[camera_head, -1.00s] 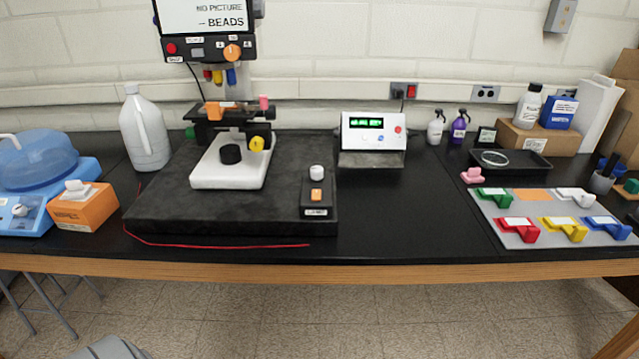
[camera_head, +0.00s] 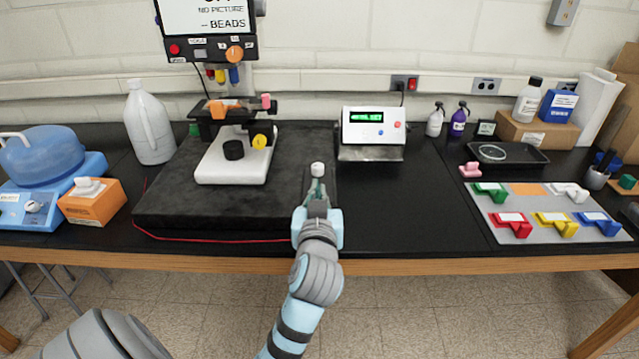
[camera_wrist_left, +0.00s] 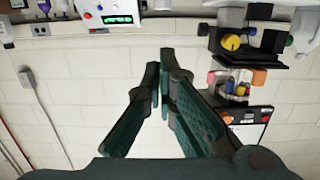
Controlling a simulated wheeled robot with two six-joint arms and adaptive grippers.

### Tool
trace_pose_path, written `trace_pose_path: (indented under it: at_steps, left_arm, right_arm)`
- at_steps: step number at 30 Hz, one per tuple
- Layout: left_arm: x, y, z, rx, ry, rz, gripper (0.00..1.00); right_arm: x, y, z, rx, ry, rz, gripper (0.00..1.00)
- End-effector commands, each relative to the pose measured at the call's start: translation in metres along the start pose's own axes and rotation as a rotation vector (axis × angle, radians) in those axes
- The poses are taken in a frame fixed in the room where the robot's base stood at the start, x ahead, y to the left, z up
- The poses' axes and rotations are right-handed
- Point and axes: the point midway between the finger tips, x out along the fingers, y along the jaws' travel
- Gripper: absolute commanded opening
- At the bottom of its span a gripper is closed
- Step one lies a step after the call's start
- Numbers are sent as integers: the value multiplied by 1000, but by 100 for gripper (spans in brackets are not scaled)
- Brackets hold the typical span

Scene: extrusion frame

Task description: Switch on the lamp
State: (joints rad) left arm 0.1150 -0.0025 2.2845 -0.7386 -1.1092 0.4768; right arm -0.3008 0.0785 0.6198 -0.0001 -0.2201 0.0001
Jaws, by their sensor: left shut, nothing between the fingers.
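The small dark control box (camera_head: 331,182) with a white knob (camera_head: 318,169) sits at the right front of the black microscope base. My left gripper (camera_head: 317,186) is over this box, fingers shut and empty, and hides its orange switch and front label. The white knob shows just beyond the fingertips; I cannot tell whether they touch the box. In the left wrist view the dark green fingers (camera_wrist_left: 162,58) come together at their tips, and the control box does not show. The microscope (camera_head: 235,150) stands behind, with a white stage. My right gripper is not in view.
A white meter box (camera_head: 372,138) with a green display stands right of the base. A screen (camera_head: 210,18) reading "NO PICTURE" hangs above the microscope. A red wire (camera_head: 215,240) lies along the base's front. The bench between meter and coloured-block mat (camera_head: 520,231) is clear.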

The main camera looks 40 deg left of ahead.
Motion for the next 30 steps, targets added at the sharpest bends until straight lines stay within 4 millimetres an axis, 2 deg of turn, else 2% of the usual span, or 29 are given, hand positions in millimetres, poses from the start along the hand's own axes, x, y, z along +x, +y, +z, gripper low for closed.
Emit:
trace_pose_path:
  at_steps: [5, 8, 20, 21, 24, 30]
  left_arm:
    - [6, 1, 0, 4, 0, 2, 0]
    - [19, 0, 0, 6, 1, 1, 0]
    - [104, 0, 1, 5, -1, -1, 0]
    - [104, 0, 13, 5, -6, 0, 0]
    - [107, 0, 28, 4, -4, 1, 0]
    - [110, 0, 40, 4, -3, 2, 0]
  right_arm:
    - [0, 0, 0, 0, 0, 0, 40]
    - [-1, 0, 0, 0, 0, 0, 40]
    - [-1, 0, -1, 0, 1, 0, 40]
    - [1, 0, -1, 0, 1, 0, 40]
    - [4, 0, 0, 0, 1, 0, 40]
    - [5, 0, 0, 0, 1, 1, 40]
